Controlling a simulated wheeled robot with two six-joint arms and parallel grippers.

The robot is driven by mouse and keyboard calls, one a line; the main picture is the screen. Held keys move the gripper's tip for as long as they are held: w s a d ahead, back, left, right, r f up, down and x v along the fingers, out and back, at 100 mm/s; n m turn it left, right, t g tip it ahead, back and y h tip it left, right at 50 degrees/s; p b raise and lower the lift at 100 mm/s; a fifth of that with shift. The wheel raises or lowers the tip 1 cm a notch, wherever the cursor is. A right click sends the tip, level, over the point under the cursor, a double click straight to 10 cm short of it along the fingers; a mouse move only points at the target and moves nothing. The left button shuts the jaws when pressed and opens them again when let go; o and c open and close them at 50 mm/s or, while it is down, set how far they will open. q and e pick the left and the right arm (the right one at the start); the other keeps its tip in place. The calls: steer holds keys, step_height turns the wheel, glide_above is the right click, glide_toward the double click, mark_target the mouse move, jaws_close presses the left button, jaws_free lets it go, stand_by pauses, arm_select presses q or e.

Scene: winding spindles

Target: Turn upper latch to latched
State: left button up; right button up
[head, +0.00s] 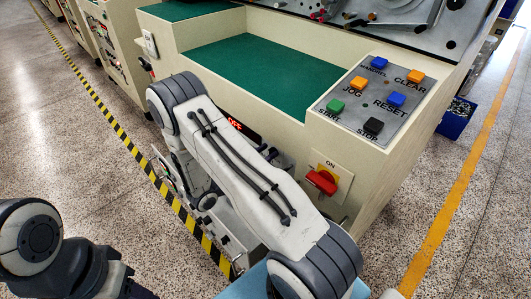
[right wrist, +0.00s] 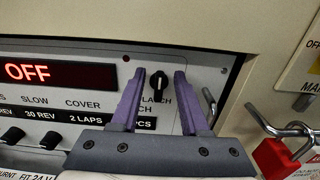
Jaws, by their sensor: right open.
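In the right wrist view, a small black knob (right wrist: 157,86) stands on a grey panel, its long side roughly upright. Lettering ending in "LATCH" is beside it, partly hidden by my fingers. My right gripper (right wrist: 159,76) is open, with one purple finger on each side of the knob in the picture. Gaps show between the fingers and the knob; I cannot tell how far in front of it they are. In the head view my right arm hides the knob. Only part of my left arm shows at lower left; its gripper is out of frame.
A red "OFF" display (right wrist: 82,73) and small black switches (right wrist: 14,135) are left of the knob. A metal hasp with a red padlock (right wrist: 275,157) is at right. The head view shows a red rotary switch (head: 322,181) and a button panel (head: 375,103).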

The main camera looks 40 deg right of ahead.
steer(key=shift+d, duration=0.15)
jaws_close()
steer(key=shift+n, duration=0.3)
steer(key=n+p, duration=0.2)
steer(key=n, duration=0.2)
steer(key=w+n+p, duration=0.1)
steer(key=n, duration=0.2)
steer(key=n+p, duration=0.2)
steer(key=n, duration=0.2)
steer(key=shift+w+f+n+p, duration=0.3)
steer(key=shift+f+p, duration=0.05)
steer(key=shift+f, duration=0.05)
steer(key=n, duration=0.2)
steer(key=f+n, duration=0.1)
steer(key=n, duration=0.2)
steer(key=shift+w+n+p, duration=0.15)
steer(key=shift+n+p, duration=0.15)
steer(key=shift+p, duration=0.05)
steer(key=shift+n, duration=0.3)
